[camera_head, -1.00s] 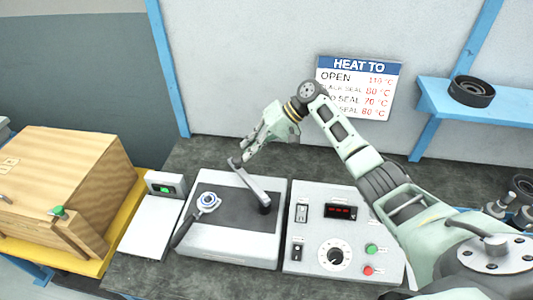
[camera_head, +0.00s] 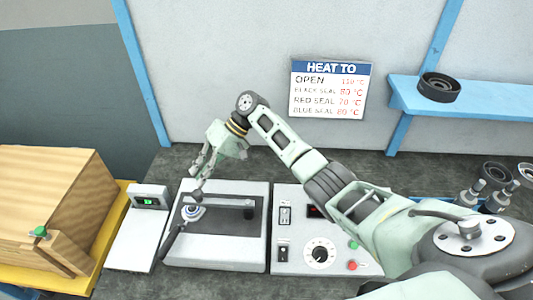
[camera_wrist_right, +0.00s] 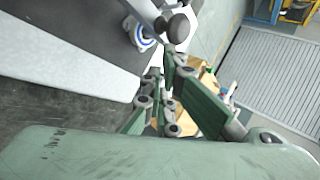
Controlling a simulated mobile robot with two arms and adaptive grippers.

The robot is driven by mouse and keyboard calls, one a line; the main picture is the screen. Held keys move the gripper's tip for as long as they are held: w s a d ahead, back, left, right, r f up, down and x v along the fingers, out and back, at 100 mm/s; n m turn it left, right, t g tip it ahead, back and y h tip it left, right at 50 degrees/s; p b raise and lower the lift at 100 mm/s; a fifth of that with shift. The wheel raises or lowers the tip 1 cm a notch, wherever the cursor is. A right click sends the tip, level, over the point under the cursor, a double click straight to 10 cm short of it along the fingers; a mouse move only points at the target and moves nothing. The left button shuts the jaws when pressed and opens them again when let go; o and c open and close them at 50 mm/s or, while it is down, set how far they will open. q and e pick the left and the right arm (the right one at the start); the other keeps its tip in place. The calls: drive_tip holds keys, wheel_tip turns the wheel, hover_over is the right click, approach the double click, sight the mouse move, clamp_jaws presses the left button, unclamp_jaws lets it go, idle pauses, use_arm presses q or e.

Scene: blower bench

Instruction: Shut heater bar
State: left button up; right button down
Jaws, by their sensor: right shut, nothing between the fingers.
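The heater bar (camera_head: 222,201) is a grey arm on the dark-topped heater unit (camera_head: 218,258). It runs left from its pivot at the plate's right side, and its free end is by the blue-centred ring (camera_head: 192,212) on a black-handled holder. My right gripper (camera_head: 198,188) is shut and empty, pointing down at the bar's free end. I cannot tell whether it touches the bar. In the right wrist view, the bar's dark knob (camera_wrist_right: 178,28) is just beyond the fingers (camera_wrist_right: 162,92), beside the ring (camera_wrist_right: 138,36). My left gripper is out of view.
A control box (camera_head: 285,259) with a dial stands right of the heater, partly behind my right arm. A small unit with a green display (camera_head: 148,198) stands left, beside a wooden box (camera_head: 55,195). A blue shelf (camera_head: 410,98) holds a black ring (camera_head: 439,87).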

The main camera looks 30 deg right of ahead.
drive_tip(key=shift+s+a, duration=0.25)
